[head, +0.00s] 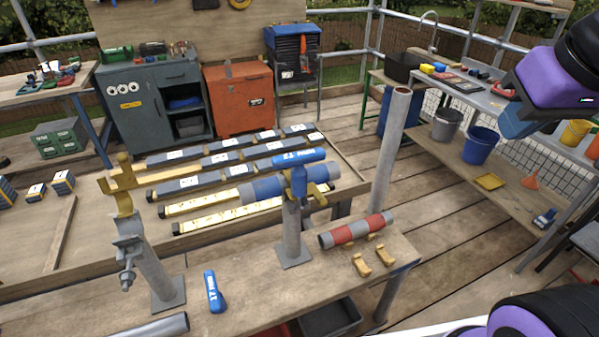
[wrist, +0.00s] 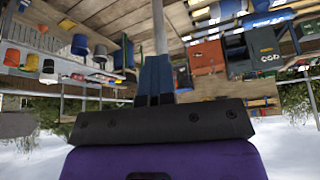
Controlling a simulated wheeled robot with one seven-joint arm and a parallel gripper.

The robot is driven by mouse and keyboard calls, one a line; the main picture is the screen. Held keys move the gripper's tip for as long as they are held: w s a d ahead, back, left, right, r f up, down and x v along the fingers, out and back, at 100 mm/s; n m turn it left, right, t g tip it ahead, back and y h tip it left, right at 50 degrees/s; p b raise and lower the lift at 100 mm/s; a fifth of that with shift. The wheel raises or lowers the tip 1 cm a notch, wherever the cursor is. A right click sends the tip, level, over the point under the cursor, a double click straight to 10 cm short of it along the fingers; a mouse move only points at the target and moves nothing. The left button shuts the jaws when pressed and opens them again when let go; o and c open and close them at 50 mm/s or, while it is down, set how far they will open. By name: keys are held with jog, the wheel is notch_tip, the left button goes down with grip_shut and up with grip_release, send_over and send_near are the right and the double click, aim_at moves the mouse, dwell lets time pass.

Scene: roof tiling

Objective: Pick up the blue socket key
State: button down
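My gripper (head: 513,124) is high at the right in the head view, well apart from both. In the wrist view its dark blue fingers (wrist: 155,76) are together with nothing seen between them.
A red-banded tube (head: 356,230) and brass-coloured clips (head: 362,264) lie on the bench's right part. A tall grey pole (head: 390,145) rises behind them. A post with a yellow bracket (head: 122,190) stands left.

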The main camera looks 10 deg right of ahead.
jog(key=c, duration=1.4)
grip_release()
jog(key=shift+w+a, duration=0.1)
jog(key=shift+w, duration=0.05)
jog(key=o, duration=0.7)
jog(key=shift+w+a+r+m+g, duration=0.15)
jog(key=shift+w+a+m, duration=0.25)
jog(key=shift+w, duration=0.2)
jog(key=shift+w+a+r+m+g, duration=0.15)
jog(key=shift+w+a+m, duration=0.2)
jog(key=shift+w, duration=0.25)
jog(key=m+g+y, duration=0.2)
jog(key=m+g, duration=0.3)
jog(key=m, duration=0.9)
send_near(299, 153)
jog(key=shift+w+d+f, duration=0.1)
jog(key=shift+w+f, duration=0.25)
jog(key=shift+f, duration=0.25)
jog(key=shift+a+f, duration=0.2)
jog(key=shift+f, duration=0.05)
jog(key=f, duration=0.5)
jog(key=shift+s+a+f, duration=0.1)
jog(key=shift+a+f, duration=0.05)
jog(key=shift+a, duration=0.25)
jog(key=shift+s+a+f, duration=0.15)
jog(key=shift+f, duration=0.7)
jog(key=shift+s+a+f, duration=0.2)
jog(key=shift+f, duration=0.65)
jog(key=shift+s+a+f, duration=0.15)
jog(key=shift+f, duration=0.65)
